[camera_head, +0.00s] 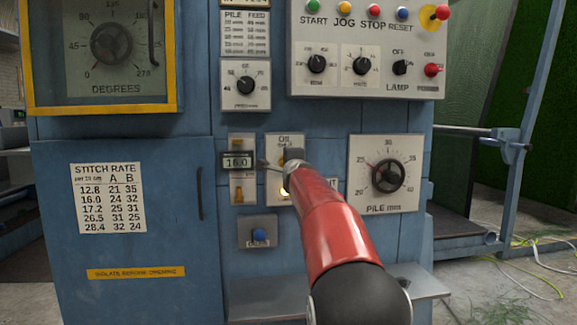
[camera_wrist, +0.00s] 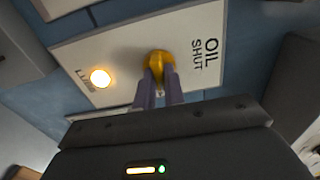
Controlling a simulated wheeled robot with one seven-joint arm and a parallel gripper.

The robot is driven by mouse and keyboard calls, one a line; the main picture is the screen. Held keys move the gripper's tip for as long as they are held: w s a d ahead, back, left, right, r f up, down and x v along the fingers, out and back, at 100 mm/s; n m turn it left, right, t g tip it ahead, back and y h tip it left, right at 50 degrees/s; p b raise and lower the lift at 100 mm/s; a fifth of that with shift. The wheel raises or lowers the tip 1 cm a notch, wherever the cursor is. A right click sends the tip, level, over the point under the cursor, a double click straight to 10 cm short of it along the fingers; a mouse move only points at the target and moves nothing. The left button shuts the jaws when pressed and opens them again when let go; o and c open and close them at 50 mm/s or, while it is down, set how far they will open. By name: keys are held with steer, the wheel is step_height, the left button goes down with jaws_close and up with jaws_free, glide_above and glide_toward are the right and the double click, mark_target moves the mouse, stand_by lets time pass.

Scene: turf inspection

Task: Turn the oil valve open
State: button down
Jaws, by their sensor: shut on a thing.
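The oil valve is a yellow knob (camera_wrist: 160,60) on a pale plate (camera_wrist: 118,52) marked OIL and SHUT in the wrist view. The two fingers of my gripper (camera_wrist: 162,80) are closed on this knob, one on each side. In the head view my red arm reaches up to the same plate (camera_head: 272,147), and my gripper (camera_head: 290,158) covers most of the knob. The lettering on the plate is partly hidden there, and the knob's exact angle is hard to read.
A lit round lamp (camera_wrist: 100,77) glows on the oil plate. A counter reading 16.0 (camera_head: 238,161) sits close on the left, a PILE dial (camera_head: 388,177) on the right. A blue button (camera_head: 259,235) is below, above a metal shelf (camera_head: 262,311).

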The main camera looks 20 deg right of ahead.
steer(key=c, duration=1.5)
jaws_free()
steer(key=shift+s, duration=0.1)
steer(key=b+v, duration=0.2)
steer(key=v, duration=0.5)
steer(key=shift+s+a+b, duration=0.1)
steer(key=shift+s+b, duration=0.25)
